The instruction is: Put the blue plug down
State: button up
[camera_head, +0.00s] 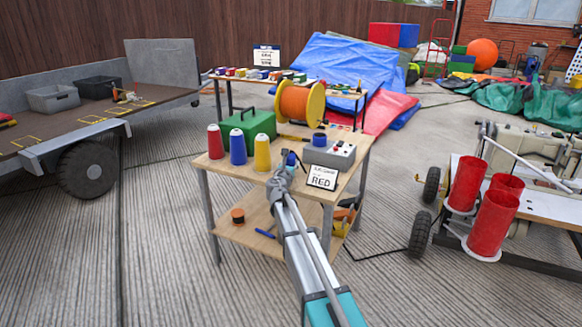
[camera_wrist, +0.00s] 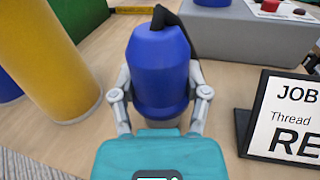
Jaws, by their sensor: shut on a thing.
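The blue plug (camera_wrist: 158,70) is between the fingers of my gripper (camera_wrist: 160,98) in the wrist view, with a black cable or strap at its far top. My gripper is shut on it. In the head view the gripper (camera_head: 280,180) is over the front part of the wooden table (camera_head: 215,172), and a little of the blue plug (camera_head: 290,160) shows past it. I cannot tell whether the plug touches the tabletop.
Red (camera_head: 215,142), blue (camera_head: 237,147) and yellow (camera_head: 262,152) thread cones stand left of the gripper. A sign reading RED (camera_head: 321,177) and a grey control box (camera_head: 330,153) are close on the right. A green case (camera_head: 248,127) and an orange reel (camera_head: 300,103) stand behind.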

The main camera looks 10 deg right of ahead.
jog(key=shift+f, duration=0.2)
jog(key=o, duration=1.2)
jog(key=shift+r, duration=0.1)
jog(key=shift+o, duration=0.2)
jog(key=shift+r, duration=0.1)
jog(key=shift+s, duration=0.15)
jog(key=v, duration=1.1)
jog(key=shift+s+a, duration=0.15)
jog(key=shift+s, duration=0.2)
